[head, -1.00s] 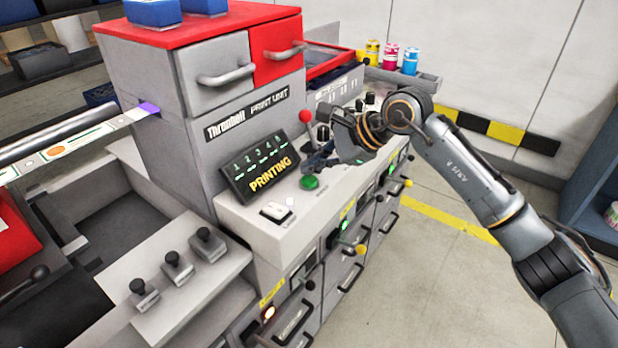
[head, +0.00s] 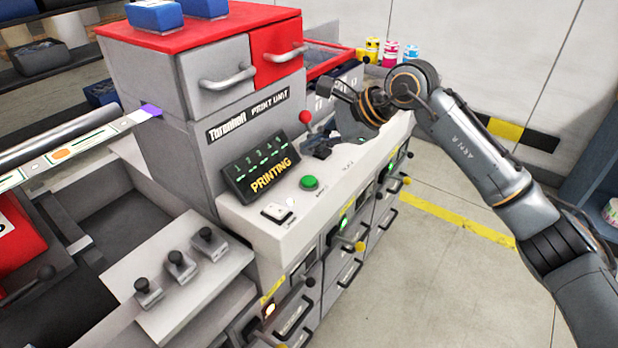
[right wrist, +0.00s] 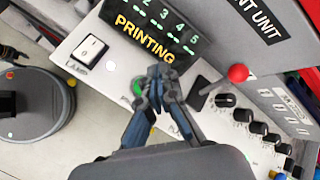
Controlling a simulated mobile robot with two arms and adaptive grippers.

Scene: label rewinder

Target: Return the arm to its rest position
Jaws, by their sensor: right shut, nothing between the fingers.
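My right gripper (head: 317,146) is shut and empty, above the grey control ledge of the print unit. In the head view it is behind and to the right of the green button (head: 309,182). In the right wrist view the closed fingers (right wrist: 156,76) point toward the panel and partly cover the green button (right wrist: 137,87). The sign (head: 261,173) reads "PRINTING" with a row of numbers above.
A red-knobbed lever (head: 305,117) stands close to the gripper. A white lamp switch (head: 277,211) is on the ledge's left part. Drawers with handles (head: 350,272) line the front below. Open floor (head: 430,270) is to the right.

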